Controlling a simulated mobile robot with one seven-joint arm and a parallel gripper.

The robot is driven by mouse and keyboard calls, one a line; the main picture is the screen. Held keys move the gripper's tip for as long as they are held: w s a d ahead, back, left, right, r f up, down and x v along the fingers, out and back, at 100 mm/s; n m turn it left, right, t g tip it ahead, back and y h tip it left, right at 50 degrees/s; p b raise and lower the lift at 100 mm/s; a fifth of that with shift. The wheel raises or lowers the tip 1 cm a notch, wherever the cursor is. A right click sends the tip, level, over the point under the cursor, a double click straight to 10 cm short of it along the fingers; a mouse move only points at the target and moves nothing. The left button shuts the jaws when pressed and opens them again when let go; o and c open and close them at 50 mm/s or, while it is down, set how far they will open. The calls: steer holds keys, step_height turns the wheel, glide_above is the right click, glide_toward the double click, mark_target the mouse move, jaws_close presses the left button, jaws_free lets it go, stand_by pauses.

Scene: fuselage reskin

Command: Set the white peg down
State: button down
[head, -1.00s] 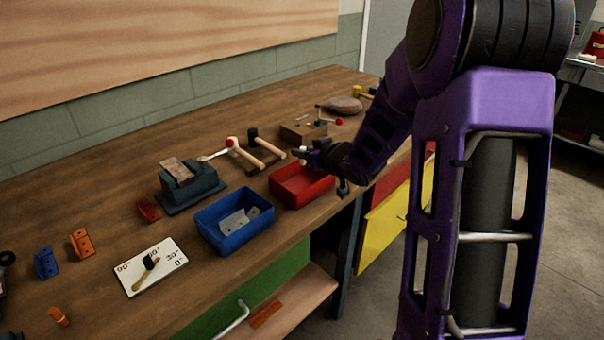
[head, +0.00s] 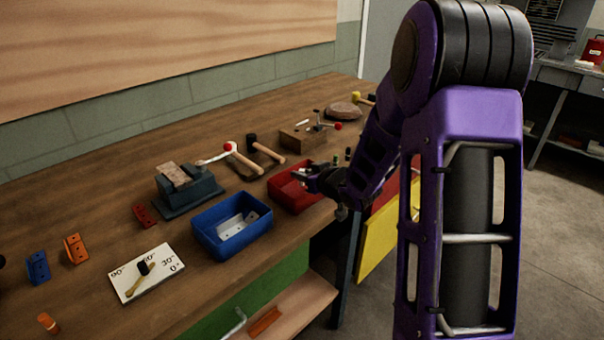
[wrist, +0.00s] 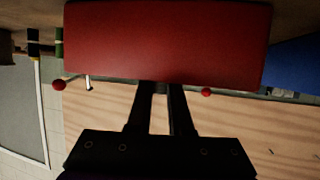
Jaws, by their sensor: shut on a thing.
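My gripper (head: 304,173) is over the red bin (head: 284,199) in the head view. It is shut, and a small pale bit at its tips looks like the white peg (head: 298,172). In the wrist view the two fingers (wrist: 158,88) run up to the edge of the red bin's wall (wrist: 165,40), which fills the top middle. The fingertips and most of the peg are hidden there, so I cannot tell the peg's tilt or whether it touches the bin.
The blue bin (head: 205,238) with light brackets stands left of the red bin. Behind are mallets (head: 245,160), a grey vise (head: 187,192) and a wooden block (head: 297,138). A white angle card (head: 150,262) lies at front left. Bare bench top (head: 100,200) is at the left.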

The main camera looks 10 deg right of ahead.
steer(key=c, duration=0.8)
jaws_free()
steer(key=shift+f, duration=0.15)
steer(key=shift+r+p, duration=0.45)
steer(key=shift+r, duration=0.05)
steer(key=shift+p+v, duration=1)
steer(key=shift+v, duration=5.05)
steer(key=shift+r, duration=0.1)
